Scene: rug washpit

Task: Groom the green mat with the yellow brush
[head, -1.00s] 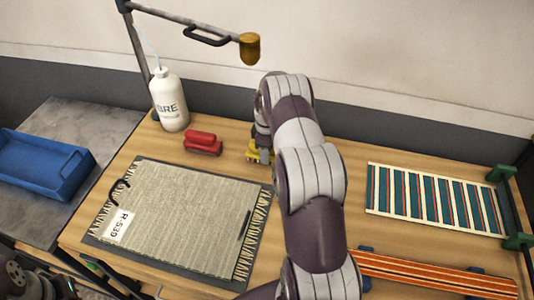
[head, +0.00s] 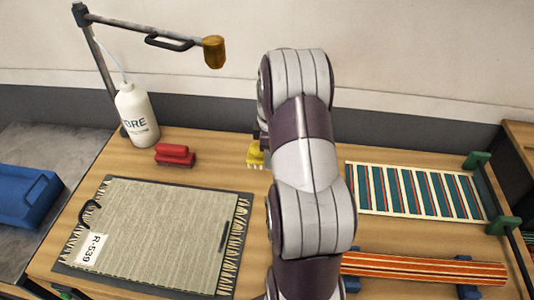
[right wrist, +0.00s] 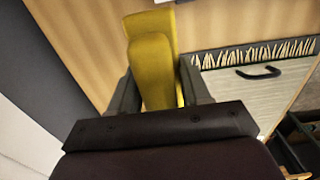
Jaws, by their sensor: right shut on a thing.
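The yellow brush (head: 256,154) shows in the head view just left of my right arm, near the back of the table. In the right wrist view the brush (right wrist: 153,70) sits between the fingers of my right gripper (right wrist: 158,88), which is shut on it. The arm hides most of this gripper in the head view. A grey-beige fringed mat (head: 150,235) tagged R-539 lies on a dark board at the front left, left of the brush. It looks grey-beige, not clearly green. My left gripper is not in view.
A red brush (head: 175,155) and a white bottle (head: 137,115) stand behind the mat. A metal arm with a brass head (head: 214,52) overhangs the back. A teal striped mat (head: 415,190) and an orange striped strip (head: 420,268) lie right. A blue tray (head: 25,195) is far left.

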